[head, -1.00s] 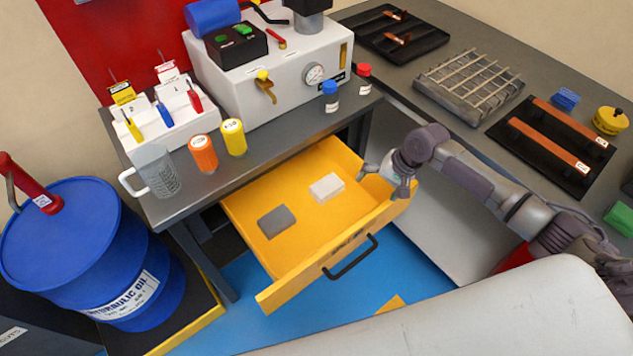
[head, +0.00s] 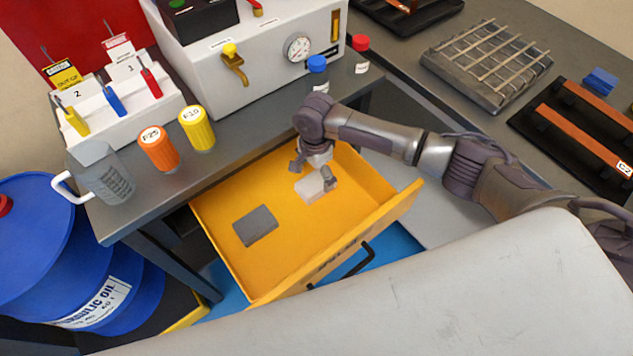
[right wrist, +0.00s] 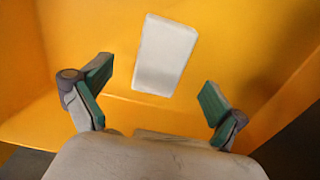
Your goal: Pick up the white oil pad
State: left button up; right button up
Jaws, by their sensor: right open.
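The white oil pad (head: 311,188) lies flat in the open yellow drawer (head: 285,262), toward its right back part. A grey pad (head: 255,226) lies to its left in the same drawer. My right gripper (head: 314,177) is over the drawer at the white pad, partly covering it in the head view. In the right wrist view the white pad (right wrist: 165,55) lies ahead of and between the open green-lined fingers of the gripper (right wrist: 155,95), with nothing held. My left gripper is not in view.
The drawer front with its black handle (head: 345,268) stands out below the bench. On the bench are a clear mug (head: 103,178), an orange container (head: 158,149), a yellow container (head: 197,130) and a blue-capped bottle (head: 318,75). A blue oil drum (head: 90,290) stands at the left.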

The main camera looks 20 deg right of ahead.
aim_at(316, 181)
notch_tip(316, 181, down, 4)
jog(key=shift+w+f+b, duration=0.1)
jog(key=shift+b, duration=0.2)
jog(key=shift+f, duration=0.4)
jog(key=shift+c, duration=0.8)
jog(key=c, duration=0.9)
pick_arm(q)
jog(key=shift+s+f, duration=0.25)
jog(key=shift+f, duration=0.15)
pick_arm(e)
jog(key=shift+c, duration=0.2)
jog(key=shift+r, duration=0.6)
pick_arm(q)
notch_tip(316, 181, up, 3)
jog(key=p, duration=0.3)
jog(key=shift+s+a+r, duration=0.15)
pick_arm(e)
notch_tip(316, 181, up, 27)
